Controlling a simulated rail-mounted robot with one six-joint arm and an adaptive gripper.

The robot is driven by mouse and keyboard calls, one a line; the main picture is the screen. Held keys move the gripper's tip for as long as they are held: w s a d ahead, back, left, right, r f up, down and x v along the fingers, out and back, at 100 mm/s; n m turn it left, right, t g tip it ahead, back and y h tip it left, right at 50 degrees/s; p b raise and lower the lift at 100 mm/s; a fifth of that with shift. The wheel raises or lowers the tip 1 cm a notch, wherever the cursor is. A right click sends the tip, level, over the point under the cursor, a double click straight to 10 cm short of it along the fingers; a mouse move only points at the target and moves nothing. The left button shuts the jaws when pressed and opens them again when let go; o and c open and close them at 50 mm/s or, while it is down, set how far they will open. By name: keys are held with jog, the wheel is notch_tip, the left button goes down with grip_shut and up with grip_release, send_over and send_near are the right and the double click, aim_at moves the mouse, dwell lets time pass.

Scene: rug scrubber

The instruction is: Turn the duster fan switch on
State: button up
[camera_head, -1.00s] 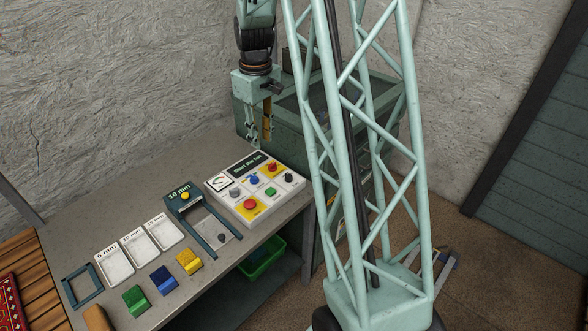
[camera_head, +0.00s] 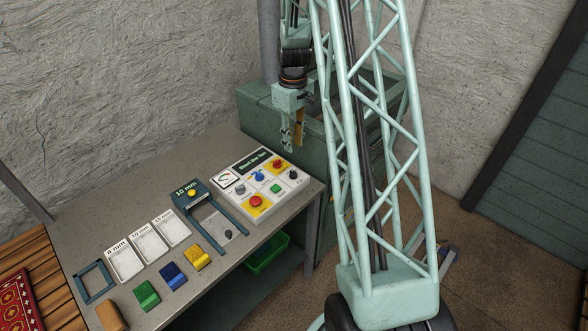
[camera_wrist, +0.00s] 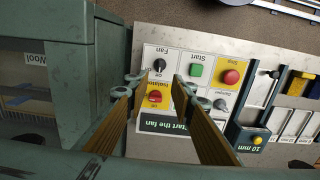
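A white control panel (camera_head: 284,202) headed "Start the fan" lies on the bench. Its black rotary knob (camera_head: 293,174) sits at the right end. In the wrist view this black knob (camera_wrist: 160,66) is labelled "Fan", upside down; its on or off setting is too small to read. My gripper (camera_head: 292,142) hangs above and behind the panel's far right side, pointing down and apart from it. In the wrist view my gripper (camera_wrist: 157,80) is open and empty, its fingers spread, with the Fan knob and a red isolator knob (camera_wrist: 155,97) showing between them.
The panel also has a green Start button (camera_head: 276,188), a red button (camera_head: 256,202), a blue knob (camera_head: 259,176) and a grey knob (camera_head: 240,189). A teal gauge (camera_head: 185,203) and coloured blocks lie left. A green cabinet (camera_head: 262,118) stands behind.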

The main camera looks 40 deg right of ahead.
aim_at(293, 171)
jog(key=shift+f, duration=0.2)
jog(key=shift+f+p, duration=0.85)
jog(key=shift+f, duration=5.85)
jog(key=shift+c, duration=0.5)
grip_shut()
